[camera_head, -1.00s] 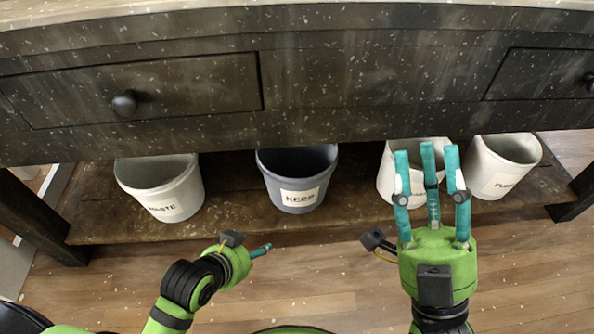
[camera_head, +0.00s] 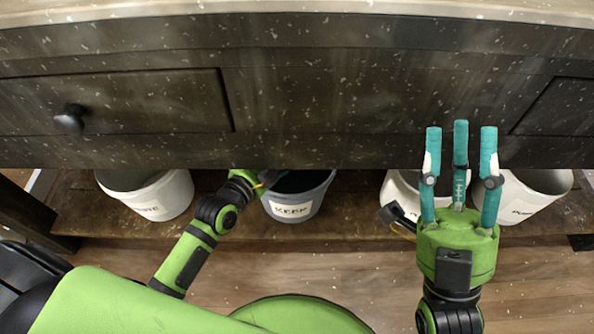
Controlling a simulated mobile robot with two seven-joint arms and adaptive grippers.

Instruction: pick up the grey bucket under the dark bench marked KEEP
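The grey bucket (camera_head: 297,203) with a white KEEP label stands on the low shelf of the dark bench (camera_head: 330,100). The bench front hides its back rim. My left arm reaches up to the bucket's left side, and my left gripper (camera_head: 262,180) is at its upper left rim. The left fingers are mostly hidden at the rim and under the bench edge, so I cannot tell whether they touch or grip it. My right gripper (camera_head: 460,140) is open and empty, fingers pointing up, in front of the bench and the white buckets on the right.
A whitish labelled bucket (camera_head: 160,198) stands left of the grey one. Two white buckets stand on the right, one partly behind my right gripper (camera_head: 400,190) and one farther right (camera_head: 535,200). The bench front overhangs the shelf (camera_head: 345,222). Wooden floor (camera_head: 360,265) lies clear in front.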

